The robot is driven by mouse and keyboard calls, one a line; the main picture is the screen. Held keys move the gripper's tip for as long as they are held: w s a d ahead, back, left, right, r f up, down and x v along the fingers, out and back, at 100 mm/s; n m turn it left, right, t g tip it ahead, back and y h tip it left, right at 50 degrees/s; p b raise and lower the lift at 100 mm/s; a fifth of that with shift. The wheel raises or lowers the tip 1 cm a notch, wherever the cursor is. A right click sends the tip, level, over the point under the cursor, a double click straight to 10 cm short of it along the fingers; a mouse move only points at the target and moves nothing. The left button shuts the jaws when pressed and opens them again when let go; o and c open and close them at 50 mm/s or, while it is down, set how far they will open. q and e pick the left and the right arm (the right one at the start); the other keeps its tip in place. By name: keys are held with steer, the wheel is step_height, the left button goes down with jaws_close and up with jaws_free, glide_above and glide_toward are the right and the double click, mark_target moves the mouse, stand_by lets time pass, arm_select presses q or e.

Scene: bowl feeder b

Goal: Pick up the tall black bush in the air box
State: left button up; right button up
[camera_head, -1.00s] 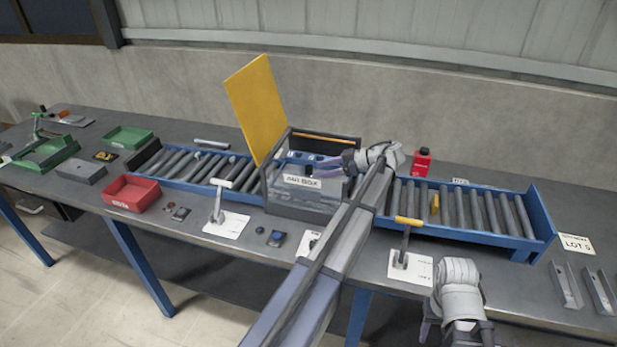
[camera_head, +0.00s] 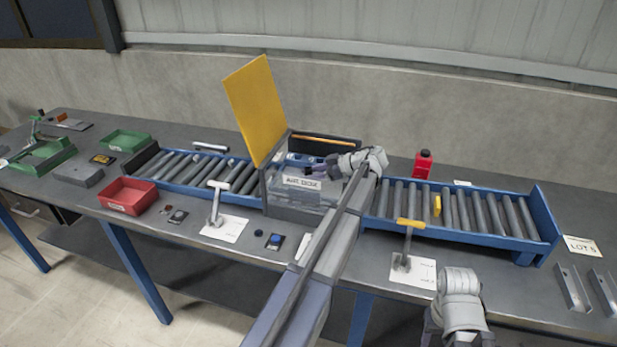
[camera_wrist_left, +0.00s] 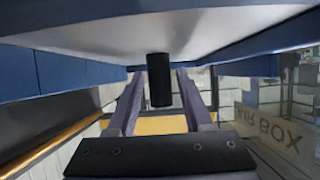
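The air box (camera_head: 300,198) is a grey, clear-walled box with its yellow lid (camera_head: 256,108) raised. My left gripper (camera_head: 315,163) reaches into it from the right. In the left wrist view, the tall black bush (camera_wrist_left: 159,82) is a dark cylinder against a pale surface. It lies between the two fingers of my left gripper (camera_wrist_left: 160,78), with small gaps on both sides, so the fingers are open. The head view does not clearly show the bush. My right gripper is mostly hidden below its wrist at the lower right, and its fingers are unclear.
Blue roller conveyors (camera_head: 460,210) flank the box. Handled levers on white cards (camera_head: 413,270) stand in front. A red bin (camera_head: 131,195) and green bins lie left, a red bottle (camera_head: 423,163) behind right. The box's lettered clear wall (camera_wrist_left: 270,128) is close beside my left gripper.

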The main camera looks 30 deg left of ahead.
mark_target(309, 168)
arm_select(q)
jaws_close()
stand_by(0.5)
step_height(309, 168, up, 10)
steer(key=p, duration=1)
